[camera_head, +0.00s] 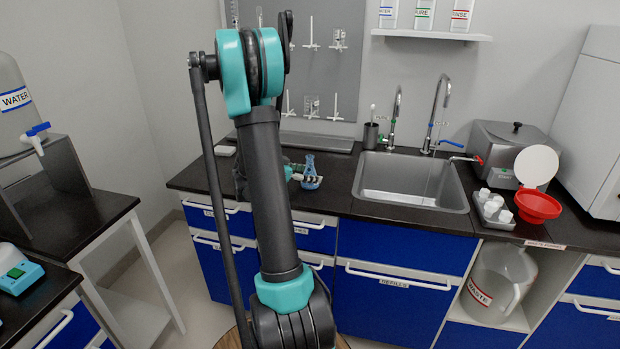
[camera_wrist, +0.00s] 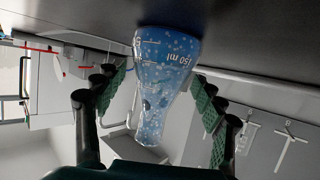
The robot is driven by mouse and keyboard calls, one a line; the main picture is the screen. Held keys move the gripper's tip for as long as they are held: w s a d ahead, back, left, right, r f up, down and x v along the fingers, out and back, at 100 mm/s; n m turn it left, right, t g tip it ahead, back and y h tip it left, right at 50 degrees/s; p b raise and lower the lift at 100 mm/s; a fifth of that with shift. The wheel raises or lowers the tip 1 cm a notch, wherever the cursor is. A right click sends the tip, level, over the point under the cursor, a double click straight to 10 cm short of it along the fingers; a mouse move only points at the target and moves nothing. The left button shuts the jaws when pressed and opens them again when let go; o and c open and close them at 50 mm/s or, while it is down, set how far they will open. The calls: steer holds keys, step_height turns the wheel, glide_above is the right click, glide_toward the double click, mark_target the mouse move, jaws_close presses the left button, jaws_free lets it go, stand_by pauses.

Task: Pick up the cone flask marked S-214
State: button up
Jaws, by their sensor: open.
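A small cone flask (camera_head: 311,172) with blue contents stands on the dark counter left of the sink. The code S-214 cannot be made out. My gripper (camera_wrist: 158,88) is open, with one green-padded finger on each side of the flask. Visible gaps separate the pads from the glass. In the head view my gripper (camera_head: 299,175) is beside the flask, partly hidden by my arm.
The sink (camera_head: 411,179) with taps is right of the flask. A pegboard (camera_head: 318,60) with glassware stands behind. A tray of white-capped bottles (camera_head: 493,207) and a red funnel (camera_head: 538,206) are farther right. The counter between flask and sink is clear.

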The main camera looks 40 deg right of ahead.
steer(key=x, duration=0.4)
steer(key=shift+d, duration=0.2)
steer(key=c, duration=1.5)
steer(key=shift+o, duration=0.2)
